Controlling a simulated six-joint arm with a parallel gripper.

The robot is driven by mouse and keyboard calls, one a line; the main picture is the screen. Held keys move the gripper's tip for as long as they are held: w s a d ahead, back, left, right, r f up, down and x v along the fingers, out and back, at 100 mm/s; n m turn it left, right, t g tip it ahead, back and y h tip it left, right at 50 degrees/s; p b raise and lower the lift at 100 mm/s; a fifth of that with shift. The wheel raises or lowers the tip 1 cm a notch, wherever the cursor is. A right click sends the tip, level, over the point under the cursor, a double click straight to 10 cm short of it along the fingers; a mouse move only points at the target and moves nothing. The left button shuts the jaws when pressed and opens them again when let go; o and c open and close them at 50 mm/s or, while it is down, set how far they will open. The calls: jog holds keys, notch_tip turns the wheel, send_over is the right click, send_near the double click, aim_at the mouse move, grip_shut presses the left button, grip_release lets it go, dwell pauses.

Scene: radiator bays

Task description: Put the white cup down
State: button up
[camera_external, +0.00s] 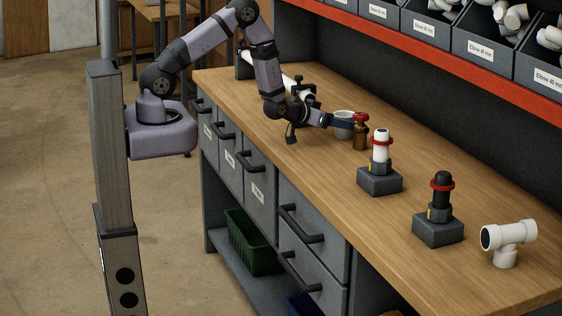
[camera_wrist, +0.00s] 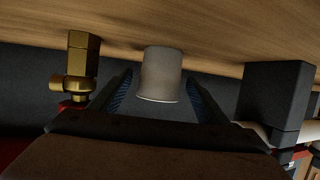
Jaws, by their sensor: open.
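The white cup (camera_external: 344,117) stands on the wooden workbench, just left of a brass valve, partly hidden by my gripper in the outside view. My gripper (camera_external: 338,124) is low over the bench, with its fingers at the cup. In the wrist view the cup (camera_wrist: 160,72) shows between the two blue-lined fingers, with its base toward the bench top. My gripper (camera_wrist: 160,92) is open around the cup. Whether a finger touches the cup I cannot tell.
The brass valve (camera_external: 360,134) with a red handle stands close beside the cup. Two grey blocks hold a white fitting (camera_external: 380,150) and a black fitting (camera_external: 441,193). A white tee pipe (camera_external: 508,238) stands at the right. A white pipe (camera_external: 290,85) lies behind my arm.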

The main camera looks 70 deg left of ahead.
jog(key=b+v, duration=0.2)
jog(key=v, duration=0.7)
jog(key=shift+s+r, duration=0.1)
jog(key=shift+s, duration=0.15)
jog(key=shift+s+d+f+g+h, duration=0.2)
jog(key=shift+d+g+h, duration=0.1)
jog(key=shift+g, duration=0.1)
jog(key=s+d+f+g, duration=0.1)
jog(key=s+d+f+g+h, duration=0.1)
jog(key=s, duration=0.1)
jog(key=shift+d+m+g+h, duration=0.15)
jog(key=shift+m+g+h, duration=0.15)
jog(key=shift+m, duration=0.1)
jog(key=s+g, duration=0.1)
jog(key=s, duration=0.1)
jog(key=s+d+g+h, duration=0.1)
jog(key=s, duration=0.1)
jog(key=s+d+m+g, duration=0.1)
jog(key=s+g, duration=0.1)
jog(key=s, duration=0.1)
jog(key=shift+f, duration=0.4)
jog(key=s+r+m+g, duration=0.1)
jog(key=s+g, duration=0.5)
jog(key=s, duration=0.9)
jog(key=shift+s+a+r, duration=0.4)
jog(key=shift+r, duration=0.35)
